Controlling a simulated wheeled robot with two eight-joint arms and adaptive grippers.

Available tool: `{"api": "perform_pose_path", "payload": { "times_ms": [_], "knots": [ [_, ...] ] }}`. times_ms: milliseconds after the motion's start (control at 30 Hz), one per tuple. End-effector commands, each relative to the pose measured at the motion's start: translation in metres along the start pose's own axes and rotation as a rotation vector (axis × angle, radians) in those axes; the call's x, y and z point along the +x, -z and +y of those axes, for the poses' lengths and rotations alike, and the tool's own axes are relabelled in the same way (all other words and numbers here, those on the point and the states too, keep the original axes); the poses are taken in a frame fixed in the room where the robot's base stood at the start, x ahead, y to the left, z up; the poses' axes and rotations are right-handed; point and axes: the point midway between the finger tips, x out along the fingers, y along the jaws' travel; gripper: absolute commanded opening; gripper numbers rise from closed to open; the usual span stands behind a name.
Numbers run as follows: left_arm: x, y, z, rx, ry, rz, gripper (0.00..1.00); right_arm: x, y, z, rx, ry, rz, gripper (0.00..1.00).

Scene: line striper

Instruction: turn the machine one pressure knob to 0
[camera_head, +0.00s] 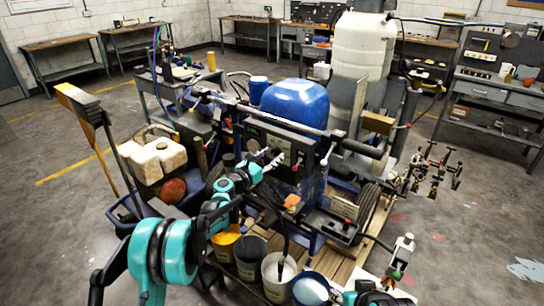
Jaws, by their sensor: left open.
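The line striper, machine one (295,103), stands in the middle with a blue rounded cover. Its dark control panel (266,136) faces me below the handlebar. The pressure knob is too small to tell apart on the panel, and my left gripper may hide part of it. My left gripper (276,161) is open at the panel's lower front, with its pale fingers close to the panel face. I cannot tell whether it touches anything.
Several buckets (249,257) stand below my left arm. A cart with white jugs (158,158) and a broom (82,103) are at left. A big white tank (361,44) stands behind the machine. Workbenches line the walls. The floor (470,230) at right is mostly open.

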Motion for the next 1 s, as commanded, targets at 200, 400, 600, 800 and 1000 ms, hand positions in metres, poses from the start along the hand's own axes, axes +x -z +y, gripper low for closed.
{"api": "perform_pose_path", "payload": {
  "times_ms": [200, 400, 600, 800, 1000],
  "knots": [
    [-0.041, 0.000, 0.001, 0.000, -0.003, 0.000, 0.49, 0.000, 0.000, 0.000, 0.000, 0.000, 0.000, 0.40],
    [-0.084, 0.000, 0.001, 0.000, -0.002, 0.000, 0.49, 0.000, 0.000, 0.000, 0.000, 0.000, 0.000, 0.40],
    [-0.109, 0.001, 0.001, 0.000, -0.001, 0.000, 0.49, 0.000, 0.000, 0.000, 0.000, 0.000, 0.000, 0.40],
    [-0.115, 0.001, 0.000, 0.000, 0.001, 0.000, 0.49, 0.000, 0.000, 0.000, 0.000, 0.000, 0.000, 0.40],
    [-0.115, 0.000, 0.000, 0.002, 0.001, 0.001, 0.49, 0.000, 0.000, 0.000, 0.000, 0.000, 0.000, 0.40]
  ]
}}
